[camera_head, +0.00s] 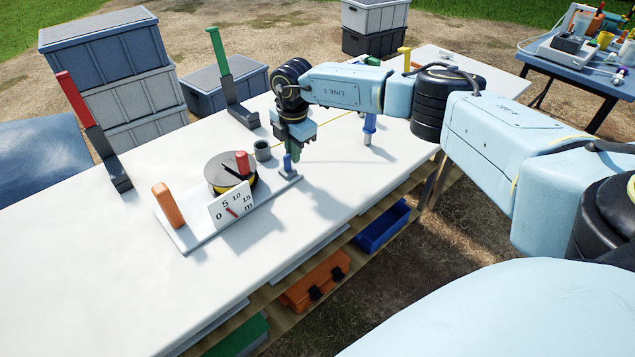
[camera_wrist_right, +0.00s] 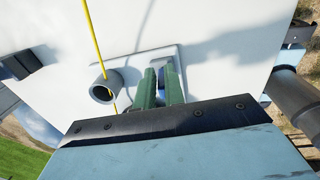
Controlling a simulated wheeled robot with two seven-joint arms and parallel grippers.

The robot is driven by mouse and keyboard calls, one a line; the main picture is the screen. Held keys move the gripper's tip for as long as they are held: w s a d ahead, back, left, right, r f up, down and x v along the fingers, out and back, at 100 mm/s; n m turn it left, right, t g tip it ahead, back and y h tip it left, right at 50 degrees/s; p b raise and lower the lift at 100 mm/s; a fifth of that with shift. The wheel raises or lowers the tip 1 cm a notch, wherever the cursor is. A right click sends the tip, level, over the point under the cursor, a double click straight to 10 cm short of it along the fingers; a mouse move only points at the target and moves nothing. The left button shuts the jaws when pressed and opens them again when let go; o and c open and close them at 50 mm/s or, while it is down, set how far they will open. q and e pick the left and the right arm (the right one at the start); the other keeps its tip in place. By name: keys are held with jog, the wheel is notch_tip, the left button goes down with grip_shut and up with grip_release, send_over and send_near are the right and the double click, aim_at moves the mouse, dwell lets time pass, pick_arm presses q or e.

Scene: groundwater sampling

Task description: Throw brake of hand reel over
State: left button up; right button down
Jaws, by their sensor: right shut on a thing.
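A small blue brake lever (camera_head: 288,164) stands at the plate's right end. My right gripper (camera_head: 290,152) comes down from above with its green fingers shut on the lever's top. In the wrist view the lever (camera_wrist_right: 161,78) shows blue between the fingers (camera_wrist_right: 162,92), partly hidden. My left gripper is out of view.
A grey tube (camera_head: 263,151) stands beside the drum, with a yellow line running past it. A red-handled lever (camera_head: 80,105) and a green-handled one (camera_head: 222,60) stand at the table's far side. A blue post (camera_head: 369,125) stands right of the gripper. The table's front is clear.

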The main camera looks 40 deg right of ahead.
jog(key=shift+w, duration=0.35)
dwell(0.5)
jog(key=c, duration=1.4)
grip_release()
